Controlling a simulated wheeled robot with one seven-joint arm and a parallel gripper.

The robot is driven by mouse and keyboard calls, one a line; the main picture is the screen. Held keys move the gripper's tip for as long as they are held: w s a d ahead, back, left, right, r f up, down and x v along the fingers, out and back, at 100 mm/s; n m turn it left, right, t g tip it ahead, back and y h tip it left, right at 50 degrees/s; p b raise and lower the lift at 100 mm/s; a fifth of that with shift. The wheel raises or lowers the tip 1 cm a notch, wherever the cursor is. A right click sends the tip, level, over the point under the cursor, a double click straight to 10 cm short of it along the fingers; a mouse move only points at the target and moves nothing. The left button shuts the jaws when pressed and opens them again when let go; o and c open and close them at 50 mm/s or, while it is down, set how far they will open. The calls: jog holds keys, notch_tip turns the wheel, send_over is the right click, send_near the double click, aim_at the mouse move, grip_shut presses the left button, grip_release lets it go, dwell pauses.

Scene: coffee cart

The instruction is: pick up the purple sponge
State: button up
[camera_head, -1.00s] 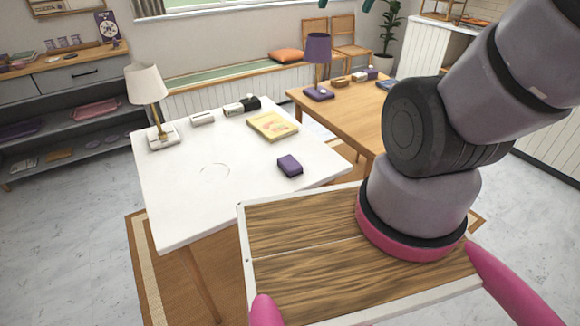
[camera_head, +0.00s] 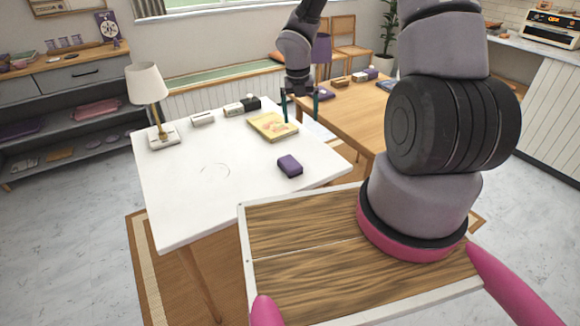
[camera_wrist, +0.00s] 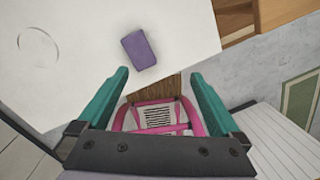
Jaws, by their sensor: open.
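The purple sponge (camera_head: 290,166) lies on the white table (camera_head: 185,215), near its right corner. In the wrist view the sponge (camera_wrist: 139,50) shows above the fingertips, a little left of the middle between them. My gripper (camera_head: 301,115) has teal fingers and is open and empty. It hangs over the back right part of the white table, above and behind the sponge, and is not touching it. In the wrist view my gripper (camera_wrist: 158,82) has its two fingers wide apart.
A yellow book (camera_head: 270,127) lies behind the sponge. A white lamp (camera_head: 150,95) stands at the table's left. Small boxes (camera_head: 240,107) line the back edge. A wooden table (camera_head: 350,110) adjoins at the right. The tabletop left of the sponge is clear.

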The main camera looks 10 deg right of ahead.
jog(key=a+f+n+y, duration=0.1)
jog(key=a+f+n, duration=0.3)
jog(key=f+n, duration=0.3)
jog(key=m, duration=0.1)
send_over(290, 162)
jog(key=shift+g, duration=0.4)
jog(key=f, duration=0.6)
jog(key=shift+s+a, duration=0.15)
jog(key=shift+s, duration=0.2)
jog(key=shift+w+f, duration=0.2)
jog(key=shift+f, duration=1.3)
jog(key=shift+w+f, duration=0.15)
jog(key=shift+f, duration=1.3)
jog(key=c, duration=1.4)
notch_tip(290, 162, up, 10)
jog(key=shift+c, duration=0.2)
